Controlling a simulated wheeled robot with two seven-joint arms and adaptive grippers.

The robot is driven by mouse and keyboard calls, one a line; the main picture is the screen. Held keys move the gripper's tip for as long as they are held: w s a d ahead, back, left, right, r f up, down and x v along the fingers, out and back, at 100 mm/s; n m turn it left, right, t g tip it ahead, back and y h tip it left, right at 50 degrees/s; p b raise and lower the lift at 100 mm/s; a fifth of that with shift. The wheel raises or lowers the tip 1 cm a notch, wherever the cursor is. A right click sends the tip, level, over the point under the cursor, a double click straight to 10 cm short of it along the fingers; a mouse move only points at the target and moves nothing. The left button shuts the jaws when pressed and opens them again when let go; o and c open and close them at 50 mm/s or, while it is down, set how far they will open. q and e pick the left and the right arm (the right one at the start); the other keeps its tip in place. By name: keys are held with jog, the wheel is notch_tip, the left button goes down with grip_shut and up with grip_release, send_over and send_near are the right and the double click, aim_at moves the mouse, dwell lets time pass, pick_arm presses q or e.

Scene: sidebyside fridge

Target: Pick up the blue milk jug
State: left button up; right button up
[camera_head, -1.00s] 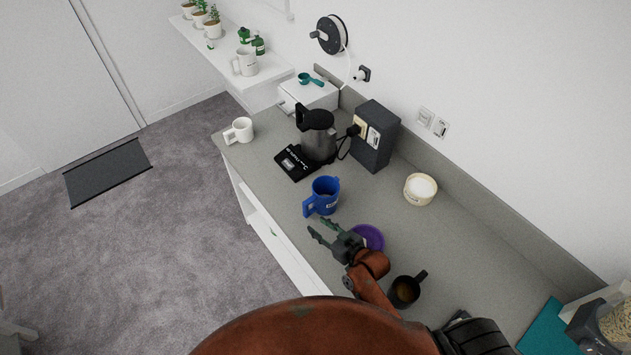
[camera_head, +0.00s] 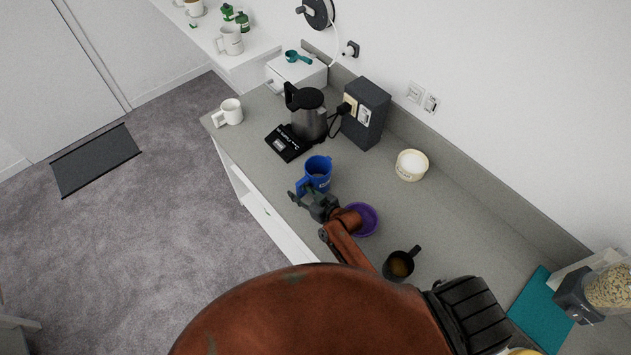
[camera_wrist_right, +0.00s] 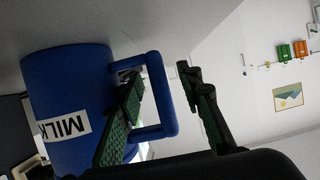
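The blue milk jug (camera_head: 317,173) stands upright on the grey counter, with its handle toward the counter's front edge. In the right wrist view the jug (camera_wrist_right: 72,95) appears upside down, with a white "MILK" label. My right gripper (camera_head: 306,196) is at the jug's near side, by the handle. In the right wrist view its fingers (camera_wrist_right: 160,100) are spread apart, one on each side of the handle's outer bar, and do not appear closed on it. The finger by the jug's body partly hides the handle. My left gripper is in neither view.
A kettle (camera_head: 308,115), a white mug (camera_head: 229,112) and a cream tub (camera_head: 411,165) stand farther off.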

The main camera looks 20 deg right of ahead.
jog(key=shift+c, duration=0.5)
grip_shut()
